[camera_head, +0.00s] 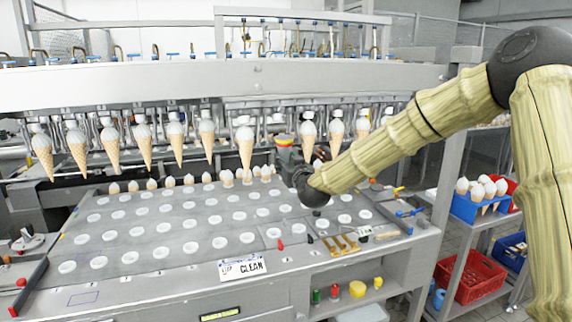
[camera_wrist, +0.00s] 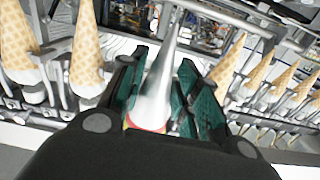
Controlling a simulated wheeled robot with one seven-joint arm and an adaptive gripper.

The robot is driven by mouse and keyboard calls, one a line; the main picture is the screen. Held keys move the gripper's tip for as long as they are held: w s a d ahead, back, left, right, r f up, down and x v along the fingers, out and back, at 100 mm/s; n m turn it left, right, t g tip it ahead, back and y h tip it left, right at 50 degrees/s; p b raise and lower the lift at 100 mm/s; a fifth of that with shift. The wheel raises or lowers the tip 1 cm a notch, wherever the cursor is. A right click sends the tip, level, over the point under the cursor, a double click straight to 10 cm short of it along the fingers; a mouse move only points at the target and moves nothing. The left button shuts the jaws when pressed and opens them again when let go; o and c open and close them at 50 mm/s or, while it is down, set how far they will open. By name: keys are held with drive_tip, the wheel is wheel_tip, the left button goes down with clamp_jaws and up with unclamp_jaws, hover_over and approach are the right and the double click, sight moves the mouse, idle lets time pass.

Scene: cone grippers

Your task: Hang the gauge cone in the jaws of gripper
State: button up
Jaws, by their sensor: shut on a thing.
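My gripper (camera_wrist: 160,95) is shut on the gauge cone (camera_wrist: 165,80), a smooth grey metal cone with a red and yellow band at its wide end. The dark-green finger pads stand on both sides of it. In the head view the cone's banded top (camera_head: 284,141) shows just beyond my gripper (camera_head: 292,165); its lower part is hidden. It is wide end up, like the wafer cones around it. It sits in a gap in the hanging row, below the row of machine grippers (camera_head: 270,118). Whether it touches their jaws cannot be told.
Wafer cones with white tops hang on both sides, the closest left (camera_head: 245,145) and right (camera_head: 308,138). Below is a grey plate (camera_head: 150,228) with white-ringed holes and several cones in its back row. A CLEAN sign (camera_head: 243,268) stands at its front edge. Crates (camera_head: 470,276) are at right.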

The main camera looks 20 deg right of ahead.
drive_tip(key=shift+w, duration=1.25)
drive_tip(key=shift+w+b, duration=0.3)
drive_tip(key=shift+w, duration=0.2)
drive_tip(key=shift+w+a, duration=0.1)
drive_tip(key=shift+w, duration=0.25)
drive_tip(key=shift+w, duration=0.35)
drive_tip(key=shift+w, duration=0.3)
drive_tip(key=shift+w, duration=0.3)
drive_tip(key=shift+w+b, duration=0.3)
drive_tip(key=shift+w, duration=0.25)
